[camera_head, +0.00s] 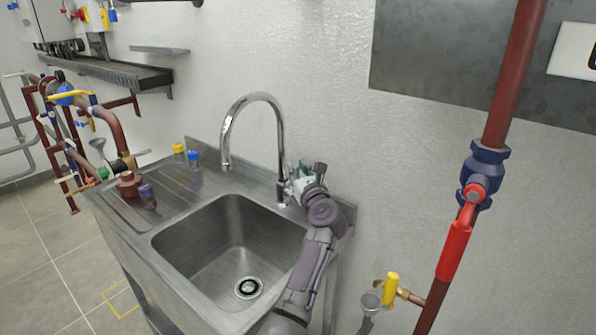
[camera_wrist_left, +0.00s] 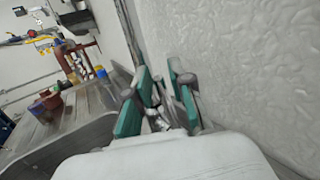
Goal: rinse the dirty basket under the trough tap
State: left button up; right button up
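The trough tap (camera_head: 281,130) is a chrome gooseneck at the back of the steel sink trough (camera_head: 215,240). Its spout hangs over the basin, and no water shows from it. My left gripper (camera_head: 297,183) is at the foot of the tap, touching or very near it; I cannot tell which. In the left wrist view its green-padded fingers (camera_wrist_left: 159,98) stand apart, with a blurred metallic part between them. I cannot tell whether they touch that part. My right gripper is not in view. No basket shows in either view, and the basin looks empty around its drain (camera_head: 248,288).
The wall is close behind the tap. A brown pipe with a red-handled valve (camera_head: 458,238) rises at the right.

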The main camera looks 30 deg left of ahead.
pick_arm(q)
jog(key=shift+o, duration=0.6)
jog(key=v, duration=0.7)
jog(key=shift+d, duration=0.2)
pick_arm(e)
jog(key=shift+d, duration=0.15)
pick_arm(q)
jog(key=shift+s+f, duration=0.1)
jog(key=shift+s, duration=0.1)
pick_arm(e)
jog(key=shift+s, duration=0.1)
